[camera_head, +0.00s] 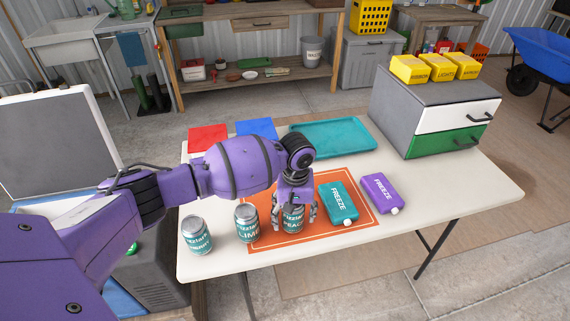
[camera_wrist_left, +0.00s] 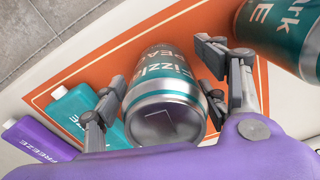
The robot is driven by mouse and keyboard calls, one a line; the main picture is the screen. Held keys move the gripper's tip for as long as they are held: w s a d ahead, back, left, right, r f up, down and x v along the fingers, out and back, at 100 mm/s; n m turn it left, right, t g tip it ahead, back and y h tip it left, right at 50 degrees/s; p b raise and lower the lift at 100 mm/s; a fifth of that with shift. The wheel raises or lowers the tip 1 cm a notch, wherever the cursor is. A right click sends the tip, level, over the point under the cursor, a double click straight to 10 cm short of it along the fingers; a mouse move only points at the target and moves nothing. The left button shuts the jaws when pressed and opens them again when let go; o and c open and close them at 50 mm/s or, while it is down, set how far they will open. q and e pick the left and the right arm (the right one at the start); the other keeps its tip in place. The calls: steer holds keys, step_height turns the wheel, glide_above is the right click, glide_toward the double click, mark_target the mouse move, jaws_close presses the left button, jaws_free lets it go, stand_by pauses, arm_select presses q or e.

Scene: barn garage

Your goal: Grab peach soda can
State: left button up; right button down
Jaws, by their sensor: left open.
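The peach soda can (camera_head: 293,218) is teal and silver and stands on the orange mat (camera_head: 262,240) on the white table. My left gripper (camera_head: 294,212) comes down over it from above, with one finger on each side of the can. In the left wrist view the can (camera_wrist_left: 163,95) sits between the two open fingers of my left gripper (camera_wrist_left: 165,105), with small gaps showing; I cannot tell if either finger touches it. The lime can (camera_head: 246,223) stands just left of it, and another teal can (camera_head: 196,235) stands farther left. My right gripper is not in view.
A teal freeze pack (camera_head: 338,202) and a purple freeze pack (camera_head: 381,193) lie right of the can. A teal tray (camera_head: 333,138) is behind. A drawer unit (camera_head: 400,115) with yellow boxes stands at the back right. The table's right front is clear.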

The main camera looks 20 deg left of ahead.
arm_select(q)
step_height(320, 180, down, 2)
steer(key=shift+w+f, duration=0.15)
steer(key=shift+f, duration=0.05)
steer(key=shift+r, duration=0.15)
steer(key=c, duration=1.5)
